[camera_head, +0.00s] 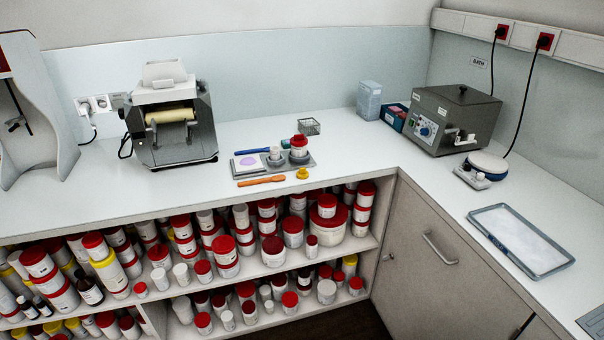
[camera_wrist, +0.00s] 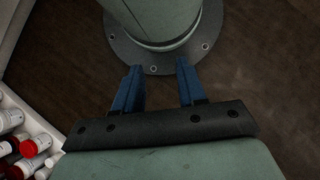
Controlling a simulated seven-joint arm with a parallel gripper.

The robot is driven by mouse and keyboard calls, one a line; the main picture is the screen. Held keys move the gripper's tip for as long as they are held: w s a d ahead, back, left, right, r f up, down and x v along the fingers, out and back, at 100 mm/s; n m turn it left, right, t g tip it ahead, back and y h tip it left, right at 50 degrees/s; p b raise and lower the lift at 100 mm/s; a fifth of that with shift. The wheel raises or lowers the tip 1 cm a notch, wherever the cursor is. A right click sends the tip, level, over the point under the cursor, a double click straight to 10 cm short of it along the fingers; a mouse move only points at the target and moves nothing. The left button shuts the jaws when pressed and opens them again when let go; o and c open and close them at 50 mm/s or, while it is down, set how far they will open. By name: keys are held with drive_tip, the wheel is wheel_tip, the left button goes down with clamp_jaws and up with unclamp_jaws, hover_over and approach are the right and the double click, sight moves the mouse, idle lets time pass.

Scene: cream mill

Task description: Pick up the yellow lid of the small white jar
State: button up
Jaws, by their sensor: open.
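A small yellow lid (camera_head: 302,174) lies on the white counter near its front edge, in the head view. A small white jar (camera_head: 275,154) stands on a grey tray (camera_head: 272,164) just behind and left of the lid. The lid is apart from the jar. My gripper (camera_wrist: 158,70) shows only in the wrist view. Its two blue fingers are open with nothing between them, pointing toward my own base over the dark floor. The gripper is well away from the lid, and neither the lid nor the jar shows in the wrist view.
An orange spatula (camera_head: 261,181) lies left of the lid. A red-lidded jar (camera_head: 299,146) stands behind it. A roller mill (camera_head: 172,120) is at the left. Shelves below the counter hold many jars. The counter's left front is clear.

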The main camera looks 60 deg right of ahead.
drive_tip(key=shift+w, duration=0.1)
drive_tip(key=w+d+r+m+t, duration=0.1)
drive_tip(key=w+d+r+m, duration=0.5)
drive_tip(key=w+d, duration=0.6)
drive_tip(key=w+d+r+m+h, duration=0.2)
drive_tip(key=w+d+r+m, duration=0.2)
drive_tip(key=w+d+r, duration=0.85)
drive_tip(key=m+t+h, duration=0.1)
drive_tip(key=m+t, duration=0.2)
drive_tip(key=m, duration=1.4)
approach(303, 168)
drive_tip(key=shift+x, duration=4.25)
drive_tip(key=shift+w, duration=0.1)
clamp_jaws()
